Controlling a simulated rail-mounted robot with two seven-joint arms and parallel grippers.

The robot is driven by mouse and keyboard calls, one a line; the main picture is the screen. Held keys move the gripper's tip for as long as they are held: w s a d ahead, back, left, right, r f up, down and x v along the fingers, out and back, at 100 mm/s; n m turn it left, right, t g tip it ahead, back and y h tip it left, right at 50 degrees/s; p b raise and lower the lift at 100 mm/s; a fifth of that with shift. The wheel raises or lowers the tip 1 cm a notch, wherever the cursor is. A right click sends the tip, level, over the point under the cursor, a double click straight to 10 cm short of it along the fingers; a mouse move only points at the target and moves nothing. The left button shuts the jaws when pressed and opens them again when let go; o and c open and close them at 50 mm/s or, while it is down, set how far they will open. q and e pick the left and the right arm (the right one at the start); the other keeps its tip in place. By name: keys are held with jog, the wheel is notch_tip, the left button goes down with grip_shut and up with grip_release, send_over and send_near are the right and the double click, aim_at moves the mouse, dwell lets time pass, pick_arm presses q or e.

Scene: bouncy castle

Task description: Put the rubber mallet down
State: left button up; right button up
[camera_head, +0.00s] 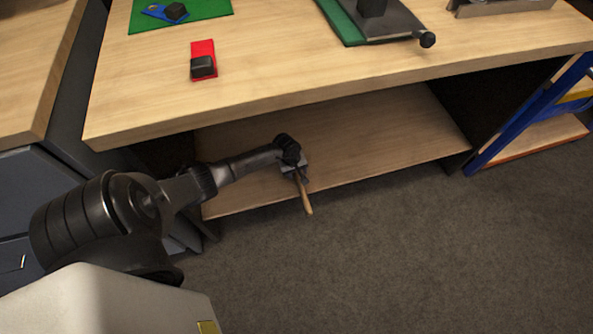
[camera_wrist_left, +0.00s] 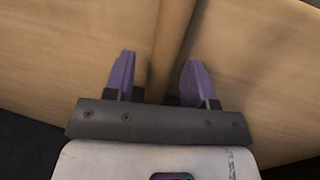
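The rubber mallet shows as a wooden handle (camera_head: 306,199) at the front edge of the lower shelf (camera_head: 370,140), its end sticking out past the edge. I cannot make out the mallet's head. My left gripper (camera_head: 300,176) is low at the shelf front, right at the handle. In the left wrist view the two purple fingers (camera_wrist_left: 158,82) stand apart, with the handle (camera_wrist_left: 171,40) running between them. A gap shows on each side of the handle. My right gripper is not in view.
The wooden bench top (camera_head: 270,75) overhangs the shelf. On it are a red mat (camera_head: 203,47) with a dark block, a green mat (camera_head: 200,22) and a metal device (camera_head: 385,24). A blue frame (camera_head: 530,115) stands at right. Carpet in front is clear.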

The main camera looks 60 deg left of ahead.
pick_arm(q)
jog(key=shift+p+v, duration=0.8)
jog(key=shift+v, duration=0.05)
jog(key=shift+p+v, duration=0.7)
jog(key=shift+v, duration=0.1)
jog(key=shift+a+r+p, duration=0.1)
jog(key=shift+r+p, duration=0.3)
jog(key=shift+r, duration=0.15)
